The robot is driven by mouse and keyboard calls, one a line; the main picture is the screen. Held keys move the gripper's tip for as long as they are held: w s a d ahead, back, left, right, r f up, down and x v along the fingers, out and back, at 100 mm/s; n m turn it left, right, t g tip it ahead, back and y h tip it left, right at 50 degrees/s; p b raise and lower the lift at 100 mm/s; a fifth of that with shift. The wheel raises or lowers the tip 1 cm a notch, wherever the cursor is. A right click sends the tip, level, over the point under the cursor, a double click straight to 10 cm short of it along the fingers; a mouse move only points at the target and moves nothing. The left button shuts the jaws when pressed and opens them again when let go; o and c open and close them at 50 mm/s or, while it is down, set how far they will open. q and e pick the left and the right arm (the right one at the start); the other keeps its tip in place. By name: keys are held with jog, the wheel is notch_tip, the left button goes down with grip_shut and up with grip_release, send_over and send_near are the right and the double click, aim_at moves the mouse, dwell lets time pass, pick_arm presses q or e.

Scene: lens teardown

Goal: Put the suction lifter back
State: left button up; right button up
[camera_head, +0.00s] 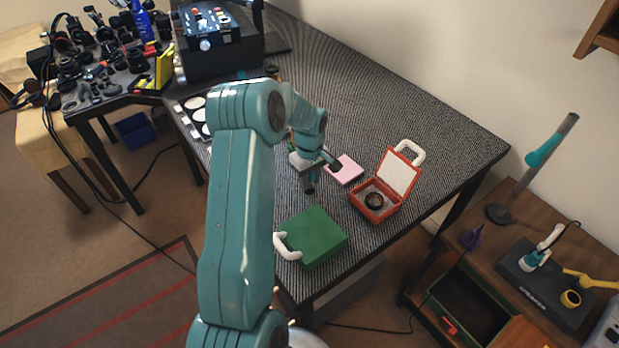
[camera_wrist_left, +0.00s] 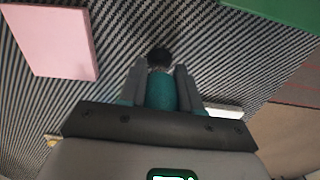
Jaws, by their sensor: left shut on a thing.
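My left gripper (camera_head: 309,178) is over the dark striped table, between the pink pad (camera_head: 345,170) and the green case (camera_head: 311,238). In the left wrist view its two grey fingers (camera_wrist_left: 160,72) are shut on a teal tool with a dark round tip, which I take to be the suction lifter (camera_wrist_left: 161,92). The tip points away from the wrist, toward the tabletop. I cannot tell whether it touches the table. In the head view, my gripper and arm mostly hide the lifter. My right gripper is not in view.
An open red case (camera_head: 377,203) holding a dark ring stands right of the pad. A black control box (camera_head: 218,47) and a tray of white discs (camera_head: 197,110) are at the back left. A wooden bench (camera_head: 517,222) at right bears a dark tool tray (camera_head: 545,292). The table's far right is clear.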

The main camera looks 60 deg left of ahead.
pick_arm(q)
jog(key=shift+r, duration=0.1)
jog(key=shift+f, duration=0.2)
jog(key=o, duration=1)
jog(key=shift+r, duration=0.1)
notch_tip(320, 180, up, 12)
jog(key=shift+r, duration=0.15)
